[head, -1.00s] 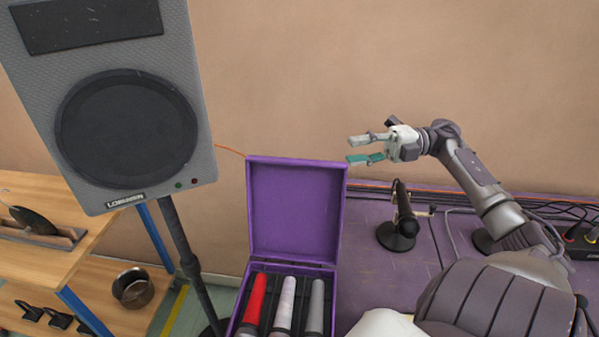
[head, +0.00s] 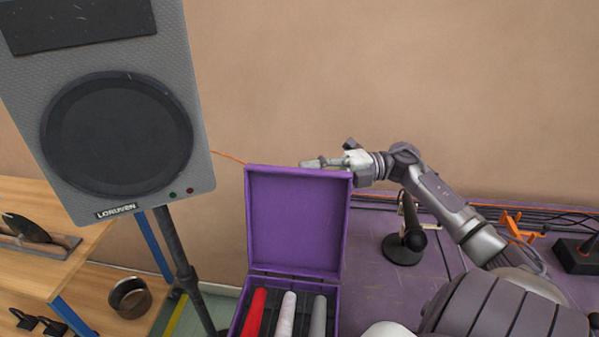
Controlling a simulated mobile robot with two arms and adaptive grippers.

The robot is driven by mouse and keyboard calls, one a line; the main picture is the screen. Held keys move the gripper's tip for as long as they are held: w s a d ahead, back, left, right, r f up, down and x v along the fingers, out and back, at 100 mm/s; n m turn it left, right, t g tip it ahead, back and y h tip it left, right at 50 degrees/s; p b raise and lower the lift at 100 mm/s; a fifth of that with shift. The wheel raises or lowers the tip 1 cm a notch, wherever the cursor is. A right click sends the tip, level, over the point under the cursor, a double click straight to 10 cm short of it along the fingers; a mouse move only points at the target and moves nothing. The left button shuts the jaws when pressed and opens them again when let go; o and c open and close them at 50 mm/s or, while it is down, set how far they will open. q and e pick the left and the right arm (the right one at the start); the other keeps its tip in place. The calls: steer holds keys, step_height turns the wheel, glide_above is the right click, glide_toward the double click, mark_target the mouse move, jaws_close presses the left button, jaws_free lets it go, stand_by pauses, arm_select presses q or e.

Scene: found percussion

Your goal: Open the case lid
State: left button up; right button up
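The purple case (head: 236,322) stands at the bottom centre, open. Its lid (head: 295,220) stands upright at the back, its inside facing me. A red handle (head: 254,314), a whitish one (head: 285,316) and a grey one (head: 319,318) lie side by side in the dark insert. My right gripper (head: 318,163) is at the lid's top edge, toward its right corner, with its fingers pointing left. The lid seems to hide its lower part, so I cannot tell its opening or whether it touches the lid. My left gripper is out of view.
A large grey speaker (head: 190,100) on a black stand (head: 181,262) rises at the left. A black microphone on a stand (head: 404,245) is on the purple surface (head: 372,290) right of the case. Wooden shelves (head: 105,295) stand at far left, holding a metal bowl (head: 129,298).

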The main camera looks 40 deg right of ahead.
steer(key=shift+x, duration=1.3)
jaws_close()
